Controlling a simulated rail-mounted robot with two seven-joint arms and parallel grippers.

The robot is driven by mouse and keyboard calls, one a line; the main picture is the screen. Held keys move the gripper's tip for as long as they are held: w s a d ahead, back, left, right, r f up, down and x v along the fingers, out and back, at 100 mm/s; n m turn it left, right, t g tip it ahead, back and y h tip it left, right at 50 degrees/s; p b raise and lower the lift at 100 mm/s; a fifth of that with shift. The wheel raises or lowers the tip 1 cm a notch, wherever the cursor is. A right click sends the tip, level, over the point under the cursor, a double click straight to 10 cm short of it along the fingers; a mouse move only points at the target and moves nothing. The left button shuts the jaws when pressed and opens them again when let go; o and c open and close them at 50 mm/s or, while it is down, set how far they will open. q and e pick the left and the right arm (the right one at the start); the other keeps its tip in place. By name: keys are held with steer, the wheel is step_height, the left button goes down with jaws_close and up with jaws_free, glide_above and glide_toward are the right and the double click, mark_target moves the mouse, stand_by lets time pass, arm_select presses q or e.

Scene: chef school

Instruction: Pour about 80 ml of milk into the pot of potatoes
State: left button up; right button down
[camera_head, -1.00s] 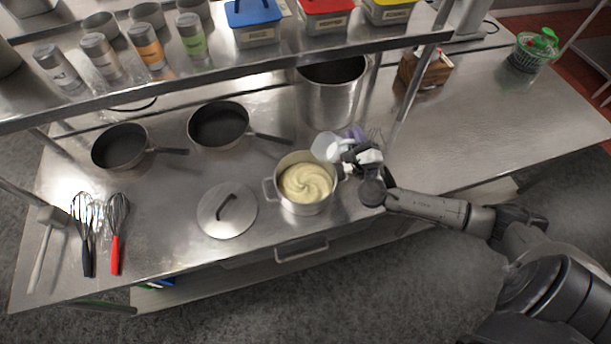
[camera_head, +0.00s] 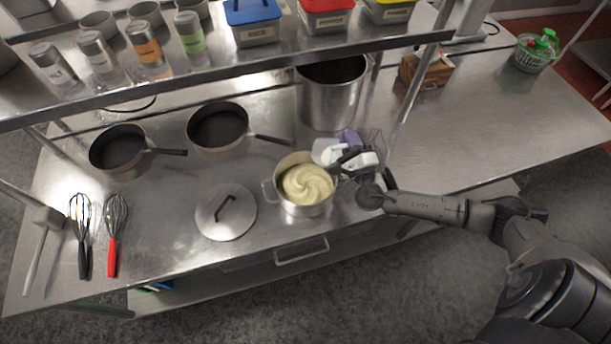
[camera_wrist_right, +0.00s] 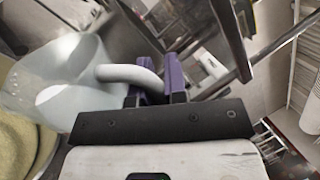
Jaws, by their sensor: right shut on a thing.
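The pot of potatoes (camera_head: 281,194) stands near the front of the counter, with pale yellow mash (camera_head: 307,184) swirled inside. It also shows at the left edge of the wrist view (camera_wrist_right: 18,135). A pale translucent jug (camera_head: 324,152) is tilted over the pot's back right rim. My right gripper (camera_head: 350,146) is behind and right of the pot, its purple fingers shut on the jug's handle. In the right wrist view the jug (camera_wrist_right: 65,75) shows a white patch inside, and its handle sits between the fingers (camera_wrist_right: 158,80). I cannot see a clear stream of milk. My left gripper is out of view.
A lid (camera_head: 226,222) lies left of the pot. Two pans (camera_head: 218,126) and a tall stockpot (camera_head: 331,100) stand behind it. Whisks (camera_head: 112,240) lie at far left. A shelf (camera_head: 240,75) with jars and tubs overhangs the back. The counter's right side is largely clear.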

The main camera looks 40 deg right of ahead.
mark_target(336, 147)
steer(key=shift+w+a+n+y, duration=0.1)
steer(key=shift+a+n+y, duration=0.3)
steer(key=shift+n, duration=0.2)
stand_by(0.4)
steer(key=shift+a+f+n+t+b, duration=0.1)
steer(key=shift+a+n+t+b, duration=0.1)
steer(key=shift+n+t+b, duration=0.1)
steer(key=shift+w+a+n, duration=0.15)
steer(key=shift+a+n, duration=0.25)
steer(key=shift+a+p, duration=0.2)
steer(key=shift+p, duration=0.15)
steer(key=shift+w+a+f+n, duration=0.1)
steer(key=shift+a+n, duration=0.2)
steer(key=shift+a, duration=0.2)
steer(key=shift+d, duration=0.1)
steer(key=shift+a+f+n+t+y+p, duration=0.15)
steer(key=shift+a+n+t+y+p, duration=0.25)
steer(key=shift+a+n+y+p, duration=0.25)
